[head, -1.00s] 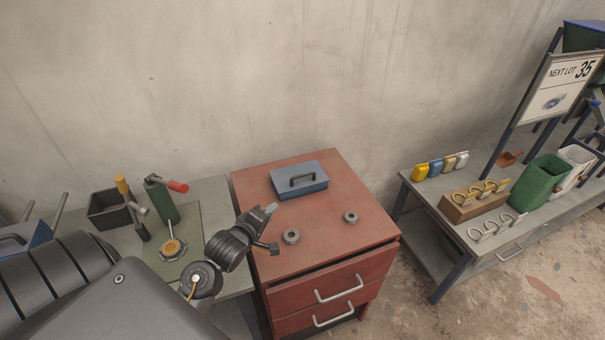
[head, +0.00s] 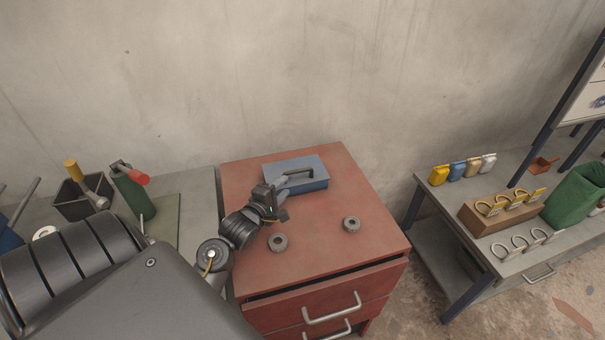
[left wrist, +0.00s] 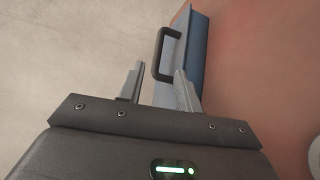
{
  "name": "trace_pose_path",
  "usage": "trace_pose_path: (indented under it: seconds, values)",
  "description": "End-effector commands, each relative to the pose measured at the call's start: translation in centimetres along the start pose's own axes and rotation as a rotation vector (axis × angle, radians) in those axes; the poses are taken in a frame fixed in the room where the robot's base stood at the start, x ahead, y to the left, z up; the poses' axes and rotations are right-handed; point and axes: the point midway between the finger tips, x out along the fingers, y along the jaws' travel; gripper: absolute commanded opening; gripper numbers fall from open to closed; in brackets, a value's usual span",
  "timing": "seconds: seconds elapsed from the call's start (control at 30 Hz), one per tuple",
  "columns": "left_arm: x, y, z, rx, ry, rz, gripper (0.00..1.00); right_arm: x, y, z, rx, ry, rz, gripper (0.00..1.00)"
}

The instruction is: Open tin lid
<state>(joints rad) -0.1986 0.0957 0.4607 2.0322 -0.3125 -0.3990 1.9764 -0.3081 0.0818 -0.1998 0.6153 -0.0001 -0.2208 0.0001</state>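The tin is a blue-grey box (head: 312,167) with a dark bar handle (head: 300,172) on its lid. It sits shut at the back of the red cabinet top. My left gripper (head: 284,183) is at the tin's left front, its fingers close to the handle's left end. In the left wrist view, the left gripper (left wrist: 160,72) is open, with the fingertips apart and the handle (left wrist: 161,52) just ahead, its near end showing between them. The tin (left wrist: 194,45) runs up behind it. I cannot tell whether a finger touches it. My right gripper is not in view.
Two grey metal rings (head: 278,242) (head: 351,224) lie on the red cabinet top (head: 320,250). A green bottle-like tool (head: 130,190) and a dark bin (head: 82,197) stand on the left bench.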

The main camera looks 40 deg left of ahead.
Motion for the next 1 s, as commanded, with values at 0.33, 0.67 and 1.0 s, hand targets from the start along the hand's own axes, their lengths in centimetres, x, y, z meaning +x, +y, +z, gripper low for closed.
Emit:
trace_pose_path:
  seconds: [0.33, 0.67, 1.0]
  values:
    - [4.2, 0.3, -0.1, -0.002, 0.004, 0.0, 0.34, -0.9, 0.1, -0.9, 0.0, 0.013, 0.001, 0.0]
    - [9.5, 0.1, 0.0, 0.0, 0.0, -0.002, 0.34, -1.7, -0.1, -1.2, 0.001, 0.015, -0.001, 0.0]
    - [10.8, 0.0, 0.1, 0.001, 0.0, -0.001, 0.34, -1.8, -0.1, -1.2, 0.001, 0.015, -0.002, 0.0]
